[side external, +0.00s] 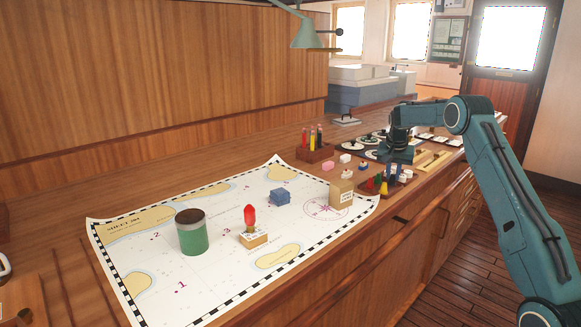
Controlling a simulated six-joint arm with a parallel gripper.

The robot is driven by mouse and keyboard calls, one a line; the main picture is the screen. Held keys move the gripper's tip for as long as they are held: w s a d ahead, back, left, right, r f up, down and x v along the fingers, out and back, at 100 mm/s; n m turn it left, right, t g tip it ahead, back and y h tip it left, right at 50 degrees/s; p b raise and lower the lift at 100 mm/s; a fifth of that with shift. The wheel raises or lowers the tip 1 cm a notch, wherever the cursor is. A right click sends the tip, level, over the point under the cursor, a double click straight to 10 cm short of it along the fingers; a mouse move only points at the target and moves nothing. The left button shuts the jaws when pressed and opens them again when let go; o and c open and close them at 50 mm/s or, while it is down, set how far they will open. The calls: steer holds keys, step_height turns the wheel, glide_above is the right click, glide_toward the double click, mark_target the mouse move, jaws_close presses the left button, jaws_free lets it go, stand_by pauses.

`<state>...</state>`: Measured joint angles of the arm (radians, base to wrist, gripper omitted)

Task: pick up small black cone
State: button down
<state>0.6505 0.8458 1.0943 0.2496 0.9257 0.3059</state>
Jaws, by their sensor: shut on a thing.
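I cannot pick out a small black cone with certainty.
A tan box (341,194) stands close to the left of the rack, on the chart's edge. The chart (215,274) bears a green canister (192,238), a red-topped piece (250,216) and a blue block (280,197). Another rack (315,151) with coloured tubes stands behind. A lamp (313,34) hangs above.

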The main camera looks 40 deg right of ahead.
mark_target(392, 175)
step_height(392, 175, up, 9)
steer(key=shift+f, duration=0.1)
stand_by(0.4)
stand_by(0.4)
